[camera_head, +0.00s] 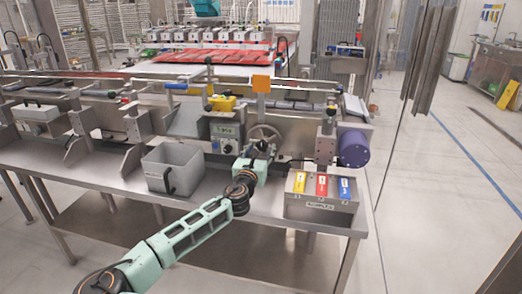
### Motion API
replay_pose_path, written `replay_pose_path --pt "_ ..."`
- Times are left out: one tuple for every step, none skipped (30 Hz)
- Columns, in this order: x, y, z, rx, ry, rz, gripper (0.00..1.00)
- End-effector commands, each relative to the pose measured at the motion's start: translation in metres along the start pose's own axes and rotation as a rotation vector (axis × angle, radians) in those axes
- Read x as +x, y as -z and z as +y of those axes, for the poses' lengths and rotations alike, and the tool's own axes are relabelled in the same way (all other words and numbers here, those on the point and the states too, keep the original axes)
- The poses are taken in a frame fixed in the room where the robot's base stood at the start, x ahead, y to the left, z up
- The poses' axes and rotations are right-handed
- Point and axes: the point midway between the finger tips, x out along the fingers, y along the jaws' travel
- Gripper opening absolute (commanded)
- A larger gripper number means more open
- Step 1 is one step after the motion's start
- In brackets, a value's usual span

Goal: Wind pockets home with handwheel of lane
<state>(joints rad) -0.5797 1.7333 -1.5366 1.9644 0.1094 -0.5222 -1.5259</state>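A grey handwheel (265,130) is on the front of the lane's metal frame, a little right of the picture's middle. Its upper rim shows; my gripper hides much of the lower part. My gripper (262,148) is directly in front of the wheel, at its lower part, with dark fingers. Whether it touches or grips the rim cannot be told, nor whether the fingers are open. The lane's pockets cannot be made out clearly.
A grey bin (172,163) stands on the steel table (222,187) left of my arm. A metal box (320,205) with yellow, red and blue cards stands right of it. A purple cylinder (353,148) juts out at the lane's right end. A control box (224,137) is left of the wheel.

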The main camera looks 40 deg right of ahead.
Motion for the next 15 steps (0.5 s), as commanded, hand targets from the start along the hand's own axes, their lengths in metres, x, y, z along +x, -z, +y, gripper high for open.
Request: replay_pose_path --pt "0.000 0.000 0.000 0.001 0.000 0.000 0.49" --pt "0.000 0.000 0.000 0.001 0.000 0.000 0.49" --pt "0.000 0.000 0.000 0.001 0.000 0.000 0.49" --pt "0.000 0.000 0.000 0.001 0.000 0.000 0.49" --pt "-0.001 0.000 0.000 0.001 0.000 0.000 0.49" --pt "-0.002 0.000 0.000 0.001 0.000 0.000 0.49" --pt "-0.004 0.000 0.000 0.001 0.000 0.000 0.49" --pt "-0.006 0.000 0.000 0.001 0.000 0.000 0.49" --pt "-0.010 0.000 0.001 0.001 0.000 0.000 0.49" --pt "-0.014 0.000 0.001 0.001 -0.001 0.000 0.49" --pt "-0.018 0.000 0.001 0.001 -0.001 0.000 0.49" --pt "-0.025 0.000 0.001 0.001 -0.001 0.000 0.49" --pt "-0.030 0.000 0.001 0.001 -0.002 0.000 0.49" --pt "-0.036 0.000 0.001 0.001 -0.002 0.000 0.49" --pt "-0.044 0.000 0.001 0.000 -0.002 0.000 0.49"
